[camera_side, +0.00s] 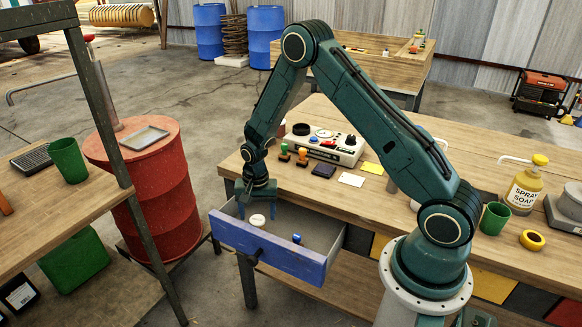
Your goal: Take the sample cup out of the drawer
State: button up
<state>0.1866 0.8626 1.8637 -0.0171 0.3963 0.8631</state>
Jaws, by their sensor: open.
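The blue drawer (268,250) under the wooden bench is pulled open. Inside, near its left end, is a small white round thing with a darker mark, which looks like the sample cup (257,221). A small blue-and-white item (296,239) lies farther right in the drawer; it is too small to identify. My gripper (257,207) points down over the drawer's left part, its fingers open and apart. The white thing shows just below and between the fingers in this view. I cannot tell how deep the fingers reach or whether they touch it.
The bench top behind the drawer holds a white device (325,145), stamps (293,155), a dark pad (324,171) and cards. A spray soap bottle (525,184) and a green cup (494,219) stand at right. A red barrel (165,190) stands left of the drawer.

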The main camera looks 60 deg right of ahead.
aim_at(257, 220)
jog(key=shift+w+f, duration=0.15)
jog(key=shift+f, duration=1.85)
jog(key=c, duration=1.1)
